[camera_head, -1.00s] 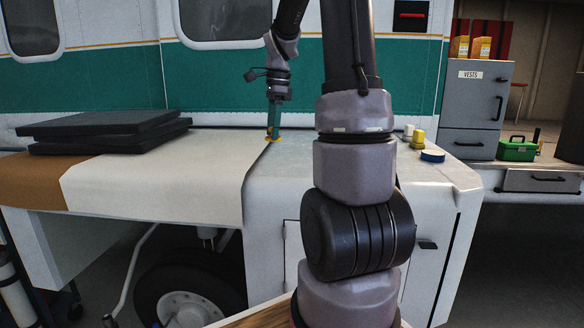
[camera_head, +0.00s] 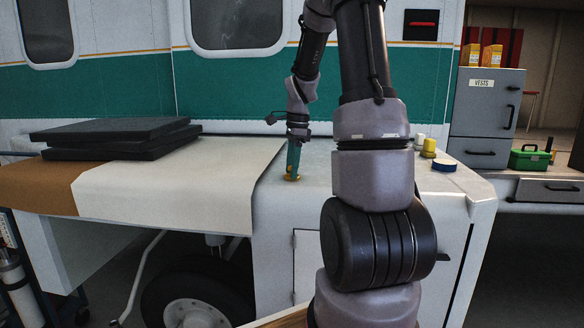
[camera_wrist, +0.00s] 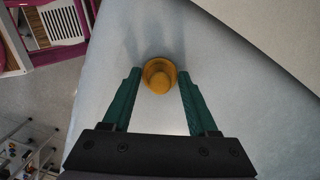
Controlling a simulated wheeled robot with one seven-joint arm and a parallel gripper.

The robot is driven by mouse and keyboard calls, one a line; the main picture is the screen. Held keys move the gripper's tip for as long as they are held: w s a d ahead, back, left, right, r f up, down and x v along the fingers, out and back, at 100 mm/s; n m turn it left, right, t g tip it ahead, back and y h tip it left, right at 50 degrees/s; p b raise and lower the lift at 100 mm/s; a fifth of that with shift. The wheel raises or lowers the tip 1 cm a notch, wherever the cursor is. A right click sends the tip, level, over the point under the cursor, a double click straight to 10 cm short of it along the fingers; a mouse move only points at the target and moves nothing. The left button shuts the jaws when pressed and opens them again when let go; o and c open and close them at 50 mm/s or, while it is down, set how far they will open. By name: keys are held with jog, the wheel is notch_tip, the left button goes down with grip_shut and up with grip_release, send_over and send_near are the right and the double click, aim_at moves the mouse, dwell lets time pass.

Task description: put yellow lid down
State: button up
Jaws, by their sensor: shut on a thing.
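The yellow lid (camera_head: 291,177) is a small round stepped cap at the tips of my gripper (camera_head: 292,170), over the pale grey top (camera_head: 316,170) right of the cream cloth. In the wrist view the lid (camera_wrist: 160,73) sits between the green fingertips of my gripper (camera_wrist: 159,80), which is shut on it. The lid is low over the pale surface; I cannot tell whether it touches.
A cream cloth (camera_head: 190,190) covers the surface to the left, with black flat slabs (camera_head: 115,138) stacked behind. At the right stand a white item (camera_head: 419,140), a yellow item (camera_head: 429,147) and a blue round item (camera_head: 444,165). The grey top around the lid is clear.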

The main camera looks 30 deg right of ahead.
jog(key=o, duration=1.3)
notch_tip(320, 180, up, 12)
jog(key=d, duration=0.1)
jog(key=shift+s+a+r+n+t+y, duration=0.1)
jog(key=shift+s+a+r+n+t, duration=0.9)
jog(key=shift+s+a+n, duration=1.95)
jog(key=shift+s+a+r+n+t+y, duration=0.1)
jog(key=shift+s+a+r+n+t, duration=0.55)
jog(key=shift+s+a+n+t, duration=2.05)
jog(key=shift+s+a+r+n+g+y, duration=0.15)
jog(key=shift+s+a+r+n, duration=1.05)
jog(key=shift+s+n, duration=2.15)
jog(key=shift+s+a+f+m, duration=0.2)
jog(key=shift+s+m, duration=0.2)
jog(key=shift+m, duration=0.05)
jog(key=shift+s+a+f+m, duration=0.15)
jog(key=shift+s+m, duration=0.25)
jog(key=shift+m, duration=0.05)
